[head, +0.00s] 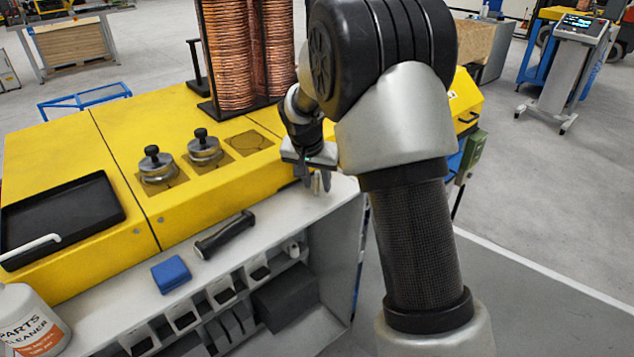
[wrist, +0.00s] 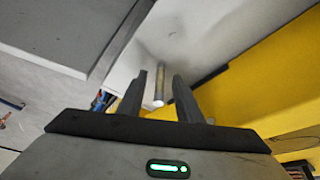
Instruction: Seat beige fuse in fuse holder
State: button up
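My gripper (head: 316,186) points down over the right end of the pale bench, beside the yellow machine. In the wrist view its two dark fingers (wrist: 163,78) stand apart, with gaps between them and a pale, slim cylinder (wrist: 159,88). This cylinder looks like the beige fuse; its round end faces the camera. It lies between the fingers in the picture, and I see no clear contact. In the head view the fingers and arm mostly hide that spot. I cannot make out the fuse holder with certainty in either view.
A cleaner bottle (head: 30,322) stands at lower left. Copper coils (head: 228,60) rise behind. A black tray (head: 62,218) sits on the yellow machine (head: 110,150).

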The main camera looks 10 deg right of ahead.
jog(key=shift+c, duration=0.4)
grip_shut()
jog(key=shift+r, duration=0.1)
